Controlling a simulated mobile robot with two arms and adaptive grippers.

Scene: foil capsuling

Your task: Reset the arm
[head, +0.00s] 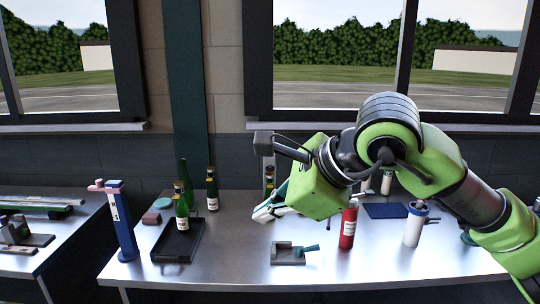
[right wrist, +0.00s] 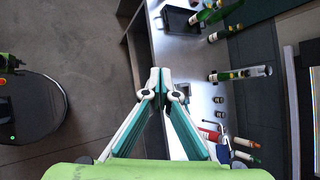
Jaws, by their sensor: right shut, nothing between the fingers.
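My right arm reaches in from the right over the metal table (head: 340,268). Its right gripper (head: 262,213) is shut and empty, pointing left above the table. In the right wrist view the two fingertips (right wrist: 160,76) are together with nothing between them. My left gripper is in neither view.
A black tray (head: 178,251) holds dark bottles (head: 182,212), with more bottles (head: 212,188) behind it. A blue stand (head: 122,225) is left of it.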

